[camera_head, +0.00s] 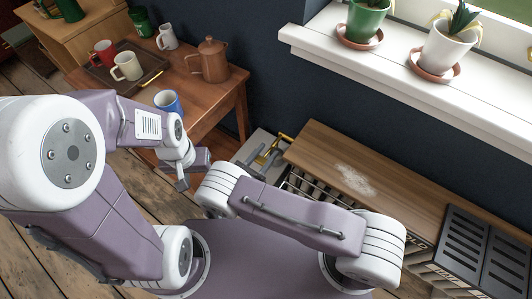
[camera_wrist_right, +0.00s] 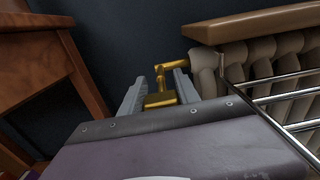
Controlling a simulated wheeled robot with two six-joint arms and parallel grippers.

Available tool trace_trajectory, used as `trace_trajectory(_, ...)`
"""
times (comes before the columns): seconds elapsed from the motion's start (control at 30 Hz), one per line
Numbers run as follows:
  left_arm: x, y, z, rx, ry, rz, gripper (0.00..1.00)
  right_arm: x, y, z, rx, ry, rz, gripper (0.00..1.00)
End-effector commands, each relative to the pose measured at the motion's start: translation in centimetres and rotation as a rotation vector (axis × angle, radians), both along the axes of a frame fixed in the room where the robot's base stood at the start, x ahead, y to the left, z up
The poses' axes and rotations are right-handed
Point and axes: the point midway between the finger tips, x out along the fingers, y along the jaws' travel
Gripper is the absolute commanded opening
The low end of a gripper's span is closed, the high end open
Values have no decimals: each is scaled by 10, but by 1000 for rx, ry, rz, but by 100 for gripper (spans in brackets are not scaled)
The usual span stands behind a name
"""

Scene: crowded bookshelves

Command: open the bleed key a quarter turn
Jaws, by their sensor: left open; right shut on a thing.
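The brass bleed key (camera_wrist_right: 172,66) is in the right wrist view, beside the end of the radiator (camera_wrist_right: 236,62). Its lower brass block sits between the two grey fingers of my right gripper (camera_wrist_right: 160,92), which is shut on it. In the head view the brass key (camera_head: 286,138) shows near the left end of the wooden radiator shelf, with my right gripper (camera_head: 264,155) at it. The key's joint with the radiator is hard to make out. My left gripper (camera_head: 185,172) is open and apart from the key, to its left, beside the wooden table. Its fingertips are partly hidden.
The shelf (camera_head: 390,185) covers the radiator. Metal rails (camera_wrist_right: 285,88) run along the radiator's front. Potted plants (camera_head: 447,45) stand on the windowsill.

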Motion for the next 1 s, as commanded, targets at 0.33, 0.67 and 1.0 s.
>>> trace_trajectory(0.33, 0, 0, 0, 0, 0, 0, 55, 1, 1, -1, -141, 104, -1, 0)
trace_trajectory(0.67, 0, 0, 0, 0, 0, 0, 55, 2, 2, -2, -392, 286, -1, 0)
trace_trajectory(1.0, 0, 0, 0, 0, 0, 0, 55, 3, 3, -3, -653, 475, -2, 0)
